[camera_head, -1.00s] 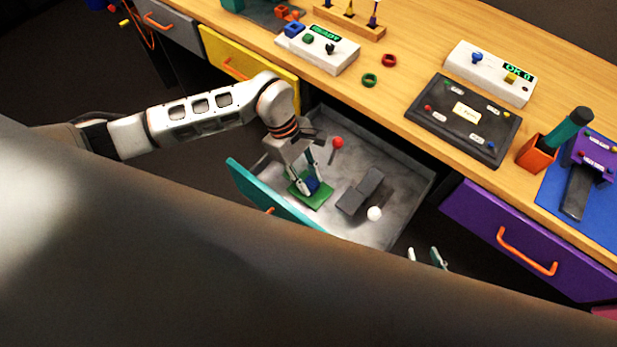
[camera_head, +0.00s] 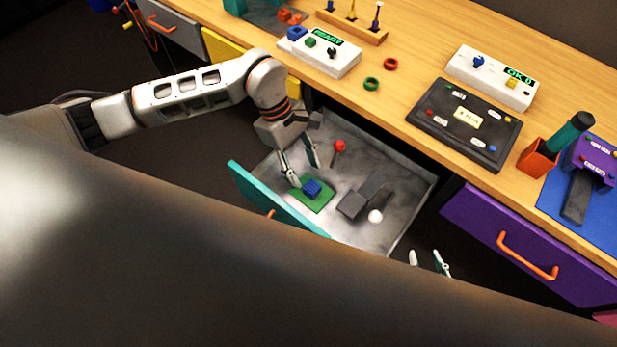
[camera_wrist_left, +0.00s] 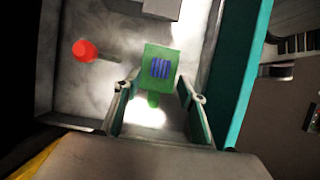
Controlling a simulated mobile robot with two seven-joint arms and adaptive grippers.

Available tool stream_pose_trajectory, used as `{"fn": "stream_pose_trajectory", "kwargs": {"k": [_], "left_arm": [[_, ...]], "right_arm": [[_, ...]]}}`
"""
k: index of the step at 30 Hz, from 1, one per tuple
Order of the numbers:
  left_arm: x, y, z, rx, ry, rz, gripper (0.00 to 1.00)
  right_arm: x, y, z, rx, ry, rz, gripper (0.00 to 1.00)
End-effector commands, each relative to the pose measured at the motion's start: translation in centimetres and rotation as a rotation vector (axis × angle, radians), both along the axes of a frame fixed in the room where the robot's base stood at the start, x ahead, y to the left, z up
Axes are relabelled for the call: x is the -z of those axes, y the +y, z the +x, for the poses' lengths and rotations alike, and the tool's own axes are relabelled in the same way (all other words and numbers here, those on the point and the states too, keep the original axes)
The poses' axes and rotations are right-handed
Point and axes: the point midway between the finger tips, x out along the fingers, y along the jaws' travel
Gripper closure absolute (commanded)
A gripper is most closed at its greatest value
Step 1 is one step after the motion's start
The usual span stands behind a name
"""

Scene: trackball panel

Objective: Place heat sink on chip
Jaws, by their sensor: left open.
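The blue finned heat sink (camera_head: 312,188) sits on the green board (camera_head: 318,201) inside the open drawer. In the left wrist view the heat sink (camera_wrist_left: 160,68) lies near the middle of the green board (camera_wrist_left: 158,56). The chip is not visible; the heat sink may cover it. My left gripper (camera_head: 302,169) is open and empty, above and behind the heat sink and apart from it. Its spread fingers (camera_wrist_left: 158,110) show in the left wrist view. My right gripper (camera_head: 428,256) shows only its fingertips at the bottom, apart, outside the drawer.
The grey drawer (camera_head: 400,165) with a teal front (camera_head: 270,205) also holds a red-headed tool (camera_head: 340,147), a dark grey block (camera_head: 360,197) and a white ball (camera_head: 376,217). The wooden desk (camera_head: 420,70) edge runs behind it. A purple drawer (camera_head: 520,240) is at right.

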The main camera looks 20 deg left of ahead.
Motion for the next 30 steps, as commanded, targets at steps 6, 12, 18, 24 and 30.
{"fn": "stream_pose_trajectory", "kwargs": {"k": [6,12,18,24,30], "left_arm": [[-3.9,1.6,0.6,0.001,-0.003,0.001,0.59],[-5.8,2.3,0.8,0.001,-0.001,0.001,0.59],[-6.2,2.4,0.8,0.001,0.002,0.000,0.59],[-6.1,2.4,0.8,0.000,0.001,-0.001,0.59],[-6.1,2.4,0.8,0.000,0.001,-0.001,0.59]], "right_arm": [[0.1,0.1,-0.1,-0.001,0.003,0.001,0.69],[0.2,0.1,-0.2,-0.001,0.005,0.002,0.69],[0.2,0.1,-0.2,-0.001,0.006,0.002,0.69],[0.2,0.1,-0.2,-0.001,0.006,0.002,0.69],[0.2,0.1,-0.2,-0.001,0.006,0.002,0.69]]}}
